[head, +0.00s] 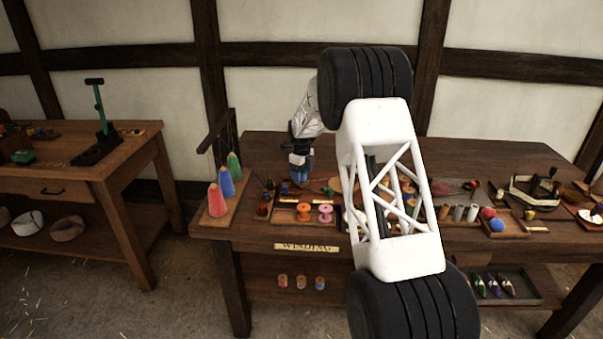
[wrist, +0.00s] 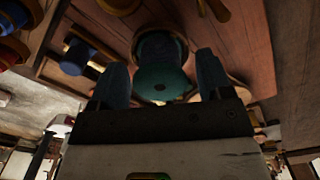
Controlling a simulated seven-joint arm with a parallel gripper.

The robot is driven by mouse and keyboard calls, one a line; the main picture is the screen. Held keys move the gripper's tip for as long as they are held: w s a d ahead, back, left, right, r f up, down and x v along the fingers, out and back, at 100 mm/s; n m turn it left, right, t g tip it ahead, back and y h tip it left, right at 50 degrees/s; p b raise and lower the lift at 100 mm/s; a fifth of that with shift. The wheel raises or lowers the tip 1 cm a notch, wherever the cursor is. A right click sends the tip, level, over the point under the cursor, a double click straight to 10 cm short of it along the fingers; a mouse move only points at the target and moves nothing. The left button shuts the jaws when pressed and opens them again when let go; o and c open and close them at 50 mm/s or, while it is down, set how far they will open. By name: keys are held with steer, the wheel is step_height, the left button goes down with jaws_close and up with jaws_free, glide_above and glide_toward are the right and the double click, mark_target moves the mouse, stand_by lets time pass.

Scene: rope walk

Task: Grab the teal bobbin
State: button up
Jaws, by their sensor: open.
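The teal bobbin (wrist: 160,82) shows in the wrist view, its round end facing the camera, on the brown wooden surface. My gripper (wrist: 162,80) is open, with one blue finger on each side of the bobbin's near end. I cannot tell whether either finger touches it. In the head view my gripper (head: 301,178) is low over the back left of the winding table. I cannot make out the teal bobbin there.
The winding table (head: 265,150) holds an orange bobbin (head: 304,212), a pink bobbin (head: 326,212) and several small items close by. Coloured cones, including a red one (head: 217,201), stand at its left end. A blue spool (wrist: 77,57) lies left of the teal bobbin in the wrist view.

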steer(key=c, duration=0.7)
steer(key=shift+o, duration=0.2)
steer(key=shift+r, duration=0.2)
steer(key=shift+r, duration=3.85)
